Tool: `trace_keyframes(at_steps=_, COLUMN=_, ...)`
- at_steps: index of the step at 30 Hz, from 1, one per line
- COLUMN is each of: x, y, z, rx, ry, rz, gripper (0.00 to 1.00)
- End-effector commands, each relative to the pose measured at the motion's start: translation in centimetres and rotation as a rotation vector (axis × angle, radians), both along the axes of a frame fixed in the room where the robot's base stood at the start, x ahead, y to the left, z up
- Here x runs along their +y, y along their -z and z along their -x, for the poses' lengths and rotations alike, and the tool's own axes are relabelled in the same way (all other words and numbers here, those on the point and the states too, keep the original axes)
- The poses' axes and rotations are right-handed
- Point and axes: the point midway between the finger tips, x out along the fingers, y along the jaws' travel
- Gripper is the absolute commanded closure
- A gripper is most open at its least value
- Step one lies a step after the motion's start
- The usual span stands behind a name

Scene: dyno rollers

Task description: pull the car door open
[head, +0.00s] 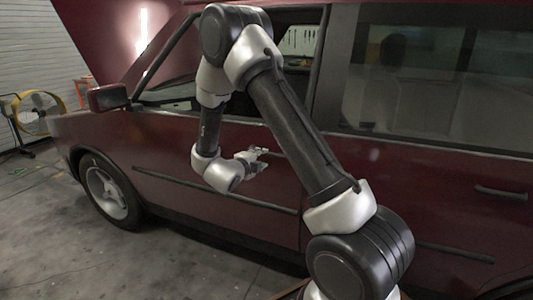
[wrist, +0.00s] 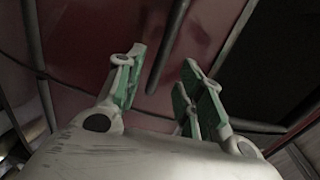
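The dark red car's front door (head: 240,136) stands behind my arm in the head view and looks shut. Its handle (head: 279,155) is a short dark bar just beyond my gripper (head: 264,158), partly hidden by it. In the wrist view, the handle (wrist: 168,48) runs as a dark bar across the red panel, between the two green-padded fingers of my gripper (wrist: 163,60). The fingers are spread apart, one on each side of the bar in the picture. I see no contact with the bar, and the depth between them is hard to tell.
The rear door has its own handle (head: 500,192) at the right. A side mirror (head: 108,97) juts out at the left, above the front wheel (head: 107,193). A yellow fan (head: 40,112) stands at the far left. The concrete floor (head: 60,250) at the front left is clear.

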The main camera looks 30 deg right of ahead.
Motion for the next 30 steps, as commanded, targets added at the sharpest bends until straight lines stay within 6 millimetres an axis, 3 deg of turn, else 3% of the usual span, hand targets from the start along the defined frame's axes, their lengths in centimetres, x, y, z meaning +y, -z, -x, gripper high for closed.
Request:
trace_keyframes(at_steps=5, x=-1.1, y=0.0, z=-0.8, rx=-0.037, ry=0.011, rz=-0.017, gripper=0.63)
trace_keyframes(at_steps=15, x=-5.2, y=1.2, z=-4.0, rx=-0.032, ry=0.009, rz=-0.015, gripper=0.63)
trace_keyframes(at_steps=27, x=-6.1, y=1.4, z=-4.8, rx=-0.031, ry=0.007, rz=-0.016, gripper=0.63)
trace_keyframes(at_steps=30, x=-6.1, y=1.4, z=-4.7, rx=-0.031, ry=0.006, rz=-0.016, gripper=0.79)
